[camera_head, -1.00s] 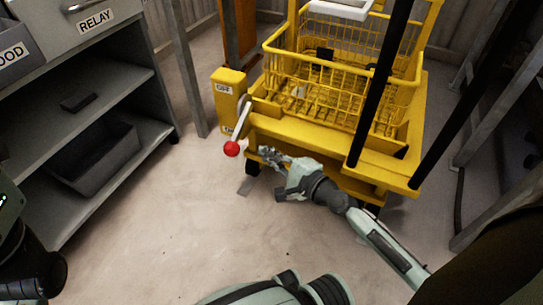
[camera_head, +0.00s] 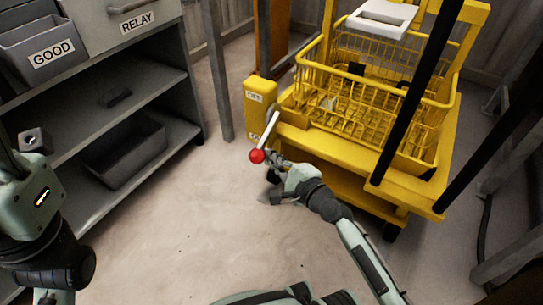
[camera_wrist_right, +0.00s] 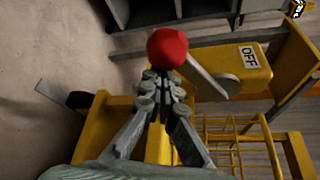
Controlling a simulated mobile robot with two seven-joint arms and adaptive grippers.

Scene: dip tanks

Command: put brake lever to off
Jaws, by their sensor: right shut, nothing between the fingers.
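The brake lever (camera_head: 267,137) is a grey rod with a red ball knob (camera_head: 257,156), on the yellow box (camera_head: 260,98) at the cart's left corner. The rod slants down from the box, knob lowest. In the right wrist view an OFF label (camera_wrist_right: 249,57) shows on the box, and the red knob (camera_wrist_right: 167,47) is just beyond the fingertips. My right gripper (camera_head: 273,159) is shut and empty, its tips close beside the knob; I cannot tell whether they touch. It also shows in the wrist view (camera_wrist_right: 160,82).
The yellow cart (camera_head: 318,144) carries a wire basket (camera_head: 370,115) behind black posts. A grey shelf unit (camera_head: 172,82) stands at left with a GOOD bin (camera_head: 35,62) and a dark tray (camera_head: 125,150). The floor (camera_head: 190,220) between shelf and cart is clear.

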